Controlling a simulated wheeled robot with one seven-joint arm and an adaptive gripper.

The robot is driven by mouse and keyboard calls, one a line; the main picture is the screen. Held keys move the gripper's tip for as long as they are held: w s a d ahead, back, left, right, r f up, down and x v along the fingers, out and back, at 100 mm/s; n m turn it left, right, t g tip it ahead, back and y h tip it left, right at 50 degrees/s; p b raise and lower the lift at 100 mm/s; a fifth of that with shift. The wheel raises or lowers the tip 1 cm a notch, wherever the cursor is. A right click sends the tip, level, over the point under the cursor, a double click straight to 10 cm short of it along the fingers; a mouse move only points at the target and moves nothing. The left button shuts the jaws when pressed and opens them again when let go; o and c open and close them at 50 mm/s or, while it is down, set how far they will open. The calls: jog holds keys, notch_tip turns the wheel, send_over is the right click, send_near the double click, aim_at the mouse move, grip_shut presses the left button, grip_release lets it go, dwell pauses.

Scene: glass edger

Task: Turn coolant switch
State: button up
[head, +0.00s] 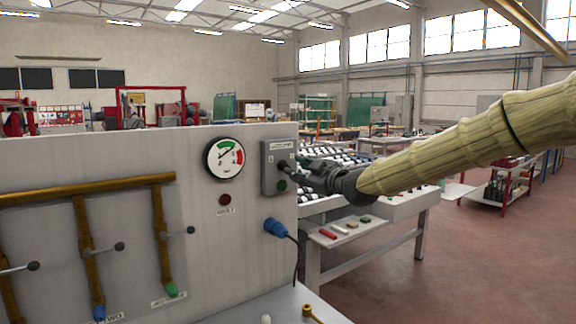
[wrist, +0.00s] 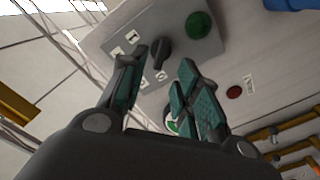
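The coolant switch is a black rotary knob (wrist: 160,53) on a grey box (head: 269,178), which is mounted on the right end of the grey panel. A green round button (wrist: 199,25) sits beside the knob, and it also shows in the head view (head: 282,186). My gripper (head: 299,169) is at the front of the box, coming from the right. In the wrist view my gripper (wrist: 163,62) is open, and the knob shows between its fingertips. I see a gap on each side of the knob. The gripper hides most of the knob in the head view.
A pressure gauge (head: 224,158) and a red lamp (head: 225,199) are left of the box. A blue plug (head: 275,228) with a cable is below it. Brass pipes (head: 85,190) with lever valves run along the panel. A roller table (head: 385,207) stands behind my arm.

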aim_at(287, 166)
jog(key=shift+p+x, duration=0.7)
jog(key=shift+x, duration=2.25)
grip_shut()
